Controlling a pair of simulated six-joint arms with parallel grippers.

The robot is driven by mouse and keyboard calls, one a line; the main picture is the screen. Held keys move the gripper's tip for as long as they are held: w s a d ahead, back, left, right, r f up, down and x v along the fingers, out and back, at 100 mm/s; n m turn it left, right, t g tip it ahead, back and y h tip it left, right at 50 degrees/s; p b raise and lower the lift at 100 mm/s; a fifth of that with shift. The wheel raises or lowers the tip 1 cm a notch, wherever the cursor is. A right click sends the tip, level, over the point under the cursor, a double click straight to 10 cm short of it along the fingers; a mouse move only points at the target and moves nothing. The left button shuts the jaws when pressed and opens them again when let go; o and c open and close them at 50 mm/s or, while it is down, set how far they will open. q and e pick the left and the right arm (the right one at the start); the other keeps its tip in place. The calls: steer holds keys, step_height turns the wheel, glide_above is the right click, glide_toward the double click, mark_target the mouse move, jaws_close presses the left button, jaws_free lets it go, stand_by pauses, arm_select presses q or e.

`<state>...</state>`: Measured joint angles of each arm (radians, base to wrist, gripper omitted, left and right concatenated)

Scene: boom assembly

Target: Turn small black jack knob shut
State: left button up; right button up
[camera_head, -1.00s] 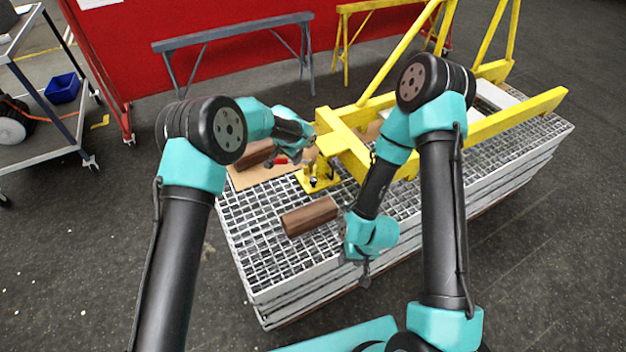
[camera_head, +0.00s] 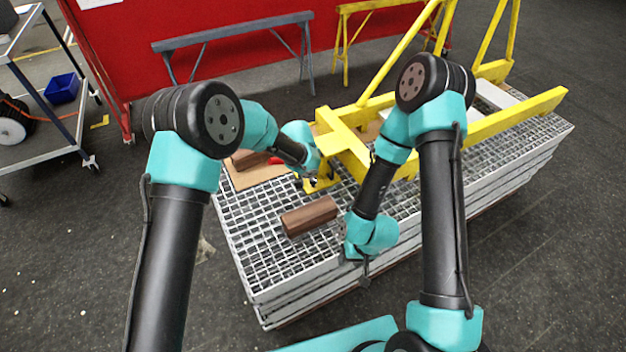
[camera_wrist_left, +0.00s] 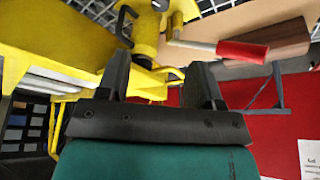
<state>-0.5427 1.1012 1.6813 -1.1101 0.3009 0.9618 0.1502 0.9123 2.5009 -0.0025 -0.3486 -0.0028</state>
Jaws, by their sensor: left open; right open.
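The yellow jack (camera_wrist_left: 148,45) stands under the yellow boom and shows between and beyond my left gripper's fingers in the left wrist view. A black loop-shaped handle (camera_wrist_left: 122,24) is on the jack's left there. A lever with a red grip (camera_wrist_left: 242,51) sticks out to the right. My left gripper (camera_wrist_left: 160,68) is open and empty, close to the jack; contact cannot be told. In the head view my left wrist hides most of the jack. My right gripper (camera_head: 364,274) is open and empty over the grating's front edge.
The yellow boom (camera_head: 350,150) lies across the stacked grating (camera_head: 262,265). A brown wooden block (camera_head: 310,215) lies on the grating in front of the jack. Another block (camera_head: 250,160) and a board (camera_head: 250,177) lie behind left.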

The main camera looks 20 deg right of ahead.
mark_target(313, 179)
arm_select(q)
steer(key=x, duration=1.7)
steer(key=shift+w+f, duration=0.2)
steer(key=c, duration=0.9)
